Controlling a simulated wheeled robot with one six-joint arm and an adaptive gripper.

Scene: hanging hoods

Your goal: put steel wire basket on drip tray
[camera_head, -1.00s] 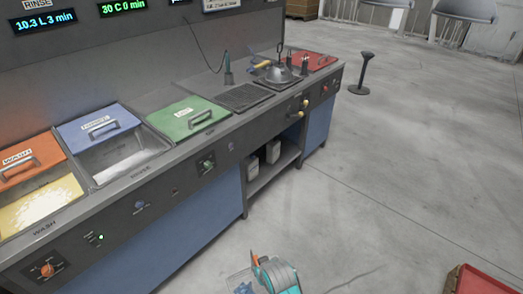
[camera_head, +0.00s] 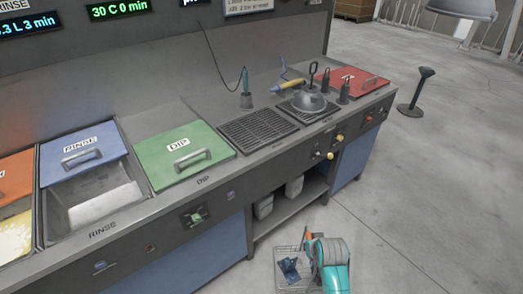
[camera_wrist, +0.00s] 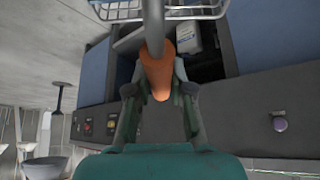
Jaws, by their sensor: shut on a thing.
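My gripper (camera_head: 312,262) is at the bottom of the head view, in front of the counter and low beside its open shelf. It is shut on the steel wire basket (camera_head: 286,270), which has dark blue pieces inside. In the wrist view my gripper (camera_wrist: 160,92) grips the basket's orange handle (camera_wrist: 157,75), and part of the wire basket (camera_wrist: 115,12) shows at the top edge. The drip tray, seemingly the dark slotted grate (camera_head: 258,131), lies bare on the counter between the green DIP lid and the round metal device.
The green lid (camera_head: 184,155), blue RINSE lid (camera_head: 82,156) and red lid (camera_head: 352,82) are on the counter. A corded probe (camera_head: 245,92) stands behind the grate. The metal device (camera_head: 309,98) stands to its right. A black stool (camera_head: 415,92) stands on open floor.

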